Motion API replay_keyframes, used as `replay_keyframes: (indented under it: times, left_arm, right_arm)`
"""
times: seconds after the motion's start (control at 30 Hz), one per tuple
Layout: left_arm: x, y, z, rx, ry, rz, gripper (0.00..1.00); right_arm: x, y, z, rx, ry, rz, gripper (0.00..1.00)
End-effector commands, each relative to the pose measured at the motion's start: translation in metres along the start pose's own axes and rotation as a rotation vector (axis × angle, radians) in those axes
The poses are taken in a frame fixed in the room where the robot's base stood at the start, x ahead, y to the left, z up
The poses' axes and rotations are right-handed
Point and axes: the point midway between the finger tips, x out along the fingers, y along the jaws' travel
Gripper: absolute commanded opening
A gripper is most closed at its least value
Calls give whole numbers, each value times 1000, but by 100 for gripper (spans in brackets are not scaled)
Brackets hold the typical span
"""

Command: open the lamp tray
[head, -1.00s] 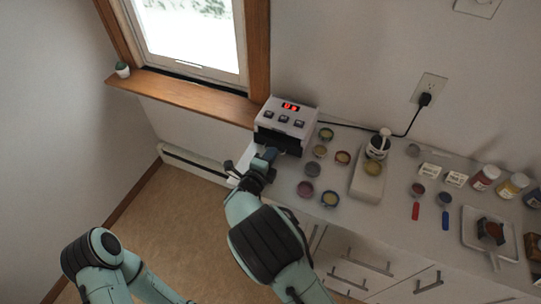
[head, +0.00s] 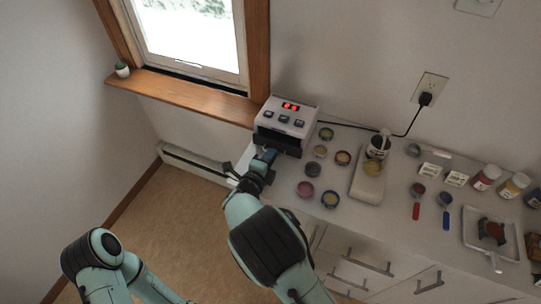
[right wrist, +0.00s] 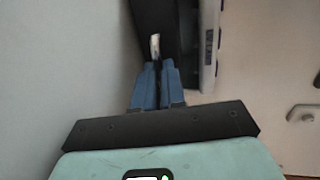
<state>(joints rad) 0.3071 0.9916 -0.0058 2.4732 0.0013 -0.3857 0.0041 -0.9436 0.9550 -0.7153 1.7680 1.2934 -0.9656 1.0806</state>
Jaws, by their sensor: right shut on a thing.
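The lamp (head: 287,117) is a white box with a lit red display and several dark buttons on top. It stands at the left end of the counter. Its dark lamp tray (head: 284,147) shows at the front, low down, sticking out a little. My right gripper (head: 266,156) is at the left part of this tray front. In the right wrist view its blue fingers (right wrist: 157,84) are closed together on a small pale tab, the tray handle (right wrist: 155,44), beside the dark lamp front. The fingers partly hide the handle. My left gripper is out of view.
Several small pots, such as a yellow one (head: 330,199), stand right of the lamp. A pale block (head: 366,187), a mug (head: 378,146) and spoons lie further right. A black cord runs from the lamp to the outlet (head: 428,90). The window sill (head: 190,95) is behind left.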

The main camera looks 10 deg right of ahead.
Motion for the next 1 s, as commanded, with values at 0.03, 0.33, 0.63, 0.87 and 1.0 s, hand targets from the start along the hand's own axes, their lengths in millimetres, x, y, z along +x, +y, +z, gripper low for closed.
replay_keyframes:
  times: [0.03,0.33,0.63,0.87,1.0]
  left_arm:
    - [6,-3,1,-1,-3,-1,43]
    - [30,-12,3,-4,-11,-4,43]
    - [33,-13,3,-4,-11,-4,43]
    - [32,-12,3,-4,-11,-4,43]
    - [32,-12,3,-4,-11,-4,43]
  right_arm:
    - [-10,4,1,5,-2,-1,0]
    - [-86,21,1,4,-4,0,0]
    - [-109,24,0,0,-1,-2,0]
    - [-109,24,0,0,-2,-2,20]
    - [-108,24,0,0,-1,-2,36]
